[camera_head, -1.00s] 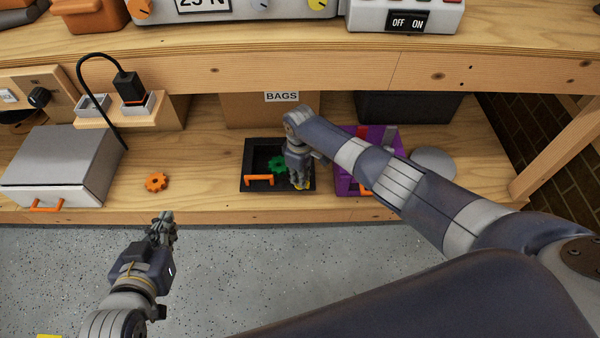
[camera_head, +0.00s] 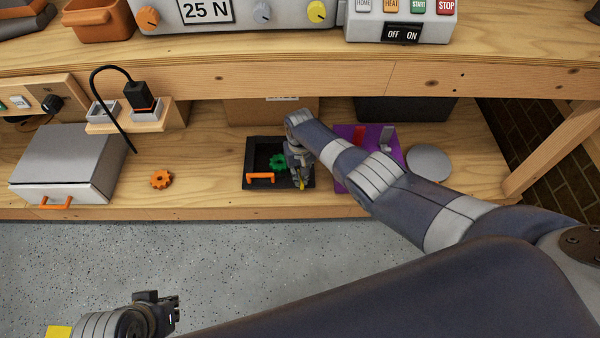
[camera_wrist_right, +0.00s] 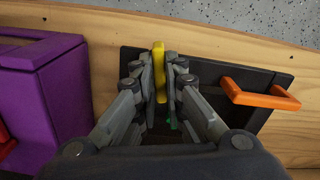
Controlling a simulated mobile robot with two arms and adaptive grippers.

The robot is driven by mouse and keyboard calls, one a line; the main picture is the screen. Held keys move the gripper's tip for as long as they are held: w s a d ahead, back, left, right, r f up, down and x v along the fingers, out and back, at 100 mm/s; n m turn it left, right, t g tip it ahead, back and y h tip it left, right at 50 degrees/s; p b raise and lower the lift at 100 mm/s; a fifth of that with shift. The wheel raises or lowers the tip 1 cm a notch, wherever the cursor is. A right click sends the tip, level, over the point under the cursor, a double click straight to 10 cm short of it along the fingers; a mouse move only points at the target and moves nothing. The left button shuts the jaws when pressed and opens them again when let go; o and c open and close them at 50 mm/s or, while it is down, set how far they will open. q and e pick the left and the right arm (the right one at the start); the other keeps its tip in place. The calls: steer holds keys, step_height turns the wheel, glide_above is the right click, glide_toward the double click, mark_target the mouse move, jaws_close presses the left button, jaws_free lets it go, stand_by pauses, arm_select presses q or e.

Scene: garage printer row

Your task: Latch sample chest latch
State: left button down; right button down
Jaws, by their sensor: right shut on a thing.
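The black chest (camera_head: 250,160), with an orange handle (camera_head: 261,176) at its front, stands on the lower shelf. A green gear (camera_head: 277,160) shows within its dark frame. A yellow latch (camera_wrist_right: 159,70) stands at its front edge in the right wrist view. My right gripper (camera_wrist_right: 160,85) is shut on the latch, one finger on each side. In the head view this gripper (camera_head: 301,180) hides the chest's right part, with a little yellow below the fingers. My left gripper (camera_head: 166,306) is low at the left, over the floor and away from the chest; its finger opening is unclear.
A purple box (camera_head: 346,140) stands close to the right, partly behind my right arm. A grey case (camera_head: 65,155) with an orange handle and a loose orange gear (camera_head: 161,179) are to the left. The upper shelf edge (camera_head: 330,78) overhangs behind.

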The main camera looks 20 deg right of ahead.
steer(key=shift+m, duration=1.2)
steer(key=c, duration=1.7)
jaws_free()
steer(key=shift+r, duration=0.1)
steer(key=shift+r, duration=3.7)
